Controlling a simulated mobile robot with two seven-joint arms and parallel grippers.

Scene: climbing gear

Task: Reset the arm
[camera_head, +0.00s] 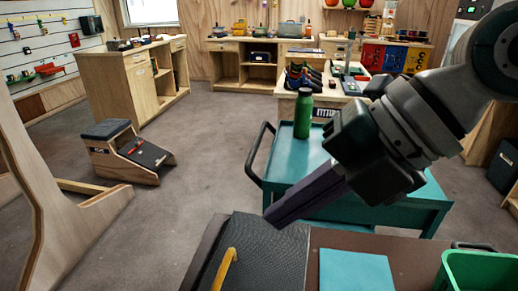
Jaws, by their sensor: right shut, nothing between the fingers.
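My right arm comes in from the upper right. Its gripper (272,219) points down and to the left, with its purple-grey fingers together and nothing between them. The fingertips show just above the far edge of a dark textured mat or pad (262,252) on the near table. I cannot tell the exact height of the fingertips over it. My left arm and gripper do not show.
The near brown table (318,241) holds a yellow curved piece (225,268), a teal sheet (355,272) and a green bin (480,272). Beyond stands a teal cart (283,157) with a green bottle (303,113). A wooden fitting stool (128,150) stands left on open carpet.

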